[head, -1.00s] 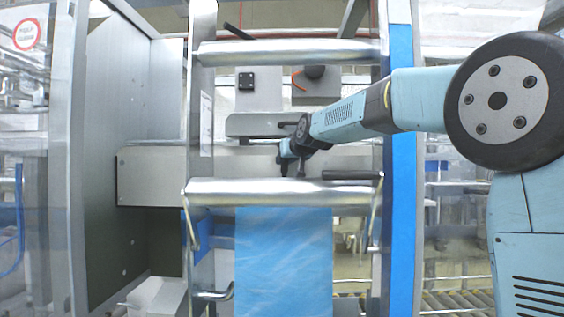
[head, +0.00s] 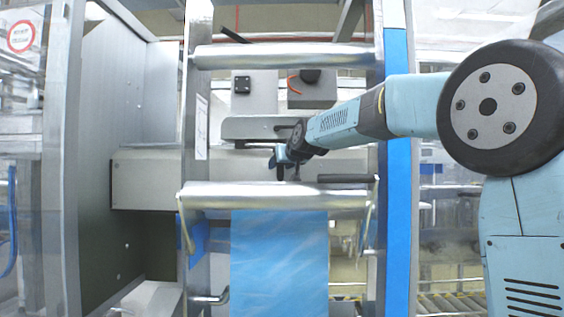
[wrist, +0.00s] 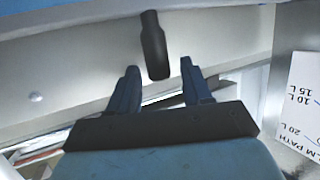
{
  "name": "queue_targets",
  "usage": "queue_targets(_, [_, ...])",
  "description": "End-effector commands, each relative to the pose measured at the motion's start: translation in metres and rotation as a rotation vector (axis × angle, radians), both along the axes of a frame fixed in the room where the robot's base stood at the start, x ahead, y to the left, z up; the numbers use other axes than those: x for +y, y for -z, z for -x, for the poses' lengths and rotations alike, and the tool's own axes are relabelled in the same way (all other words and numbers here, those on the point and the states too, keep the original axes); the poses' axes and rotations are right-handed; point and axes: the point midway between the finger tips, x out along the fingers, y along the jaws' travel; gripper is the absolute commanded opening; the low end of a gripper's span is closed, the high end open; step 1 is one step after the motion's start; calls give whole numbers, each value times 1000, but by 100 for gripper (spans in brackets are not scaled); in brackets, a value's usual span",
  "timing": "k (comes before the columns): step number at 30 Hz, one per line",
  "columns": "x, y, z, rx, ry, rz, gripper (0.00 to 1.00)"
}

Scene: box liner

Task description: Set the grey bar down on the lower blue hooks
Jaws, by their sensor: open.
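A silver-grey bar (head: 275,196) lies level across the frame in the head view, with blue film (head: 279,265) hanging below it. Blue pieces, likely the lower hooks, show below its left end (head: 199,238) and right end (head: 370,230); their hook shape is unclear. My gripper (head: 279,160) is above and behind this bar, apart from it. In the wrist view my gripper (wrist: 160,66) is open, with a short black peg or handle (wrist: 153,45) in line with the gap between its fingers. No grip on it shows.
Another silver roller (head: 285,55) crosses higher up. A black rod (head: 345,179) sticks out just above the lower bar, under my arm. Frame uprights stand left (head: 196,110) and right (head: 398,200). A grey panel (head: 145,180) lies behind.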

Motion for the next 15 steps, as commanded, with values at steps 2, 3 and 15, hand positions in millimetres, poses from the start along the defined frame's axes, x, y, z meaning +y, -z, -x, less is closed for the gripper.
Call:
queue_targets(2, [-3, -3, 6, -1, 1, -1, 49])
queue_targets(3, [-5, -4, 10, -1, 2, 0, 49])
queue_targets(15, [-27, -23, 65, -2, 2, 1, 49])
